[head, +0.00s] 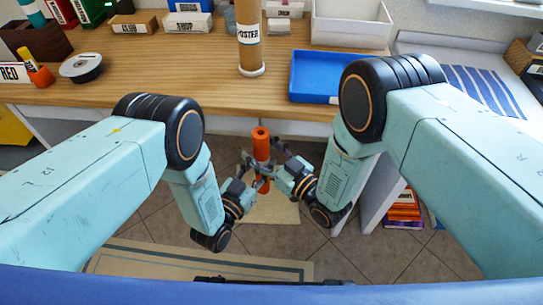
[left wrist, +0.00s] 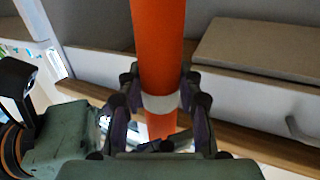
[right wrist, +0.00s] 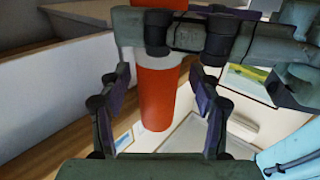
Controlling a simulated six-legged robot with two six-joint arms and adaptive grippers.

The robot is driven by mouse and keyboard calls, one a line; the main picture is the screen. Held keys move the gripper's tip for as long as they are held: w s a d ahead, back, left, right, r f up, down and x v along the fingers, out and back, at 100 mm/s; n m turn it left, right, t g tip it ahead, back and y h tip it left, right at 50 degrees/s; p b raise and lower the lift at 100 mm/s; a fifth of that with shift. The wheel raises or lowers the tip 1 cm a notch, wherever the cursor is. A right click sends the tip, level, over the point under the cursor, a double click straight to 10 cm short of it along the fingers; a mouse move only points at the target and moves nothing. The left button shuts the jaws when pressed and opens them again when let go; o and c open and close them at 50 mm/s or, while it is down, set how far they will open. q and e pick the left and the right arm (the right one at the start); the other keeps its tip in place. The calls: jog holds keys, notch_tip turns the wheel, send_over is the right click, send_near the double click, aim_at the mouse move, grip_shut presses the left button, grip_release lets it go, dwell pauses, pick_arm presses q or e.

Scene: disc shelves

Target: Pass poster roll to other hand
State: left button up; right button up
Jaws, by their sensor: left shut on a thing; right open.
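The poster roll (head: 261,147) is an orange tube, upright in front of the table edge in the head view. My left gripper (head: 258,184) is shut on it; in the left wrist view, its fingers press on both sides of the roll (left wrist: 158,45) near a white band. My right gripper (head: 281,172) is close beside it from the right. In the right wrist view, its open fingers (right wrist: 158,100) stand either side of the roll (right wrist: 156,95), with gaps between. My left gripper crosses the top of that view and hides part of the roll.
On the wooden table (head: 160,82) stand a brown tube labelled POSTER (head: 249,40), a blue tray (head: 318,78), a white bin (head: 350,28) and a tape roll (head: 81,67). Small labelled boxes line the back. The table's front edge is just beyond my grippers.

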jog(key=shift+w+a, duration=0.2)
jog(key=shift+c, duration=0.4)
jog(key=c, duration=1.1)
pick_arm(q)
jog(key=o, duration=1.2)
pick_arm(e)
jog(key=shift+c, duration=0.4)
